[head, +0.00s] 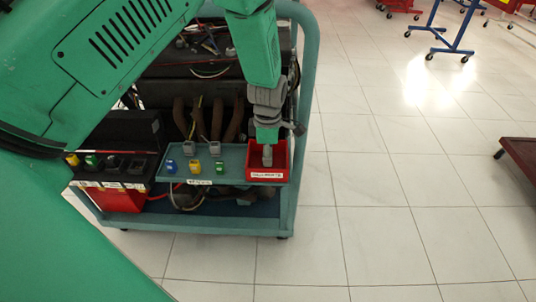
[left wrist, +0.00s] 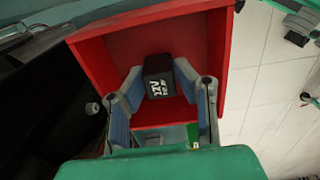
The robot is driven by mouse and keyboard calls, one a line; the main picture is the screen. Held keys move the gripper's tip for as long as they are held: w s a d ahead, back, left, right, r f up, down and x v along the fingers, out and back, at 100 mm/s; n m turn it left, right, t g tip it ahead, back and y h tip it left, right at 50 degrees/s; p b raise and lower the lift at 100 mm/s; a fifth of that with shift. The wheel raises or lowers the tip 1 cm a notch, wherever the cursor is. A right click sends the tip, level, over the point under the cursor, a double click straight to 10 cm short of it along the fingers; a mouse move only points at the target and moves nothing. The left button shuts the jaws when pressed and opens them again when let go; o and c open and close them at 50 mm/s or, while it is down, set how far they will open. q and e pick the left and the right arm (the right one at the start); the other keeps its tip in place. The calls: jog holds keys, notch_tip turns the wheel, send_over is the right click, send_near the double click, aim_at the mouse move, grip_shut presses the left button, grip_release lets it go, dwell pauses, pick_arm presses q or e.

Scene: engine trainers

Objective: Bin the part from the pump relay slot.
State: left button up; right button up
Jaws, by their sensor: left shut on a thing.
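My left gripper (head: 267,158) points down into the red bin (head: 282,172) at the right end of the grey-green tray. In the left wrist view my left gripper (left wrist: 158,80) is shut on a black block-shaped relay (left wrist: 158,88) with white print on its face. The relay is between the fingertips, over the inside of the red bin (left wrist: 215,55); I cannot tell whether it touches the bin's floor. In the head view the fingers hide the relay. The tray (head: 232,160) carries blue, yellow and green parts and grey ones behind. The slot labels are too small to read. My right gripper is not in view.
A red box (head: 122,200) with several coloured and black parts on top stands left of the tray. Engine hoses (head: 215,115) rise behind it. The trolley's frame post (head: 307,80) stands close right of the bin.

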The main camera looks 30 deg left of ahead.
pick_arm(q)
jog(key=shift+f, duration=0.35)
dwell(0.3)
jog(key=o, duration=1.1)
jog(key=shift+r+p, duration=3.55)
